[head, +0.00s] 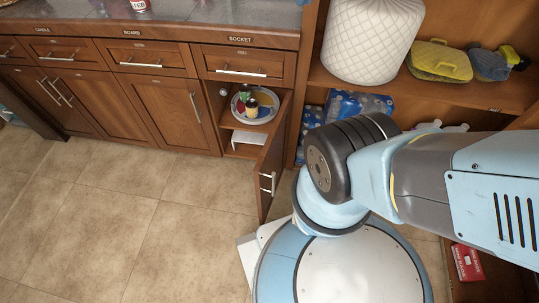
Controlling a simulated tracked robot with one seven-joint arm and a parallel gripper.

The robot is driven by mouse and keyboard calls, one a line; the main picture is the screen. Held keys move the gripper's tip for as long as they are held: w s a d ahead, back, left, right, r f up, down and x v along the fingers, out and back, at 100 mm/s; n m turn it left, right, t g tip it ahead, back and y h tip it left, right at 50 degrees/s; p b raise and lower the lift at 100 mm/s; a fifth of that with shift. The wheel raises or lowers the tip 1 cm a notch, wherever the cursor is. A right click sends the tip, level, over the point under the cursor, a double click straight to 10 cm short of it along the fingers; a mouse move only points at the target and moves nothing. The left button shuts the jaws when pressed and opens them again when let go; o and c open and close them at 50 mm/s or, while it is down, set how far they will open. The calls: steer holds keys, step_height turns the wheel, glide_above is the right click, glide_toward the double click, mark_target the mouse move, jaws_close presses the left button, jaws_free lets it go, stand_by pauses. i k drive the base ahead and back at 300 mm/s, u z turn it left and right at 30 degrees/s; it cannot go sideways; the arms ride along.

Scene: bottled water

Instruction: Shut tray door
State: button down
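Inside the open cabinet, a round tray (254,116) holds cups, one dark and yellow (252,109) and one red and green. My arm fills the right side of the head view, close to the right of the door. My gripper is not visible in this view.
A drawer (243,66) above the open cabinet is shut. Shelves on the right hold a white woven basket (372,38), a yellow container (439,61) and blue bottle packs (358,104). A red box (467,262) sits lower right. Tiled floor (120,225) at left is clear.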

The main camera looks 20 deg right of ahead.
mark_target(268, 171)
steer(key=u, duration=0.05)
steer(key=k, duration=0.45)
steer(key=z, duration=0.8)
steer(key=k, duration=1.35)
steer(key=u, duration=0.9)
steer(key=i, duration=1.05)
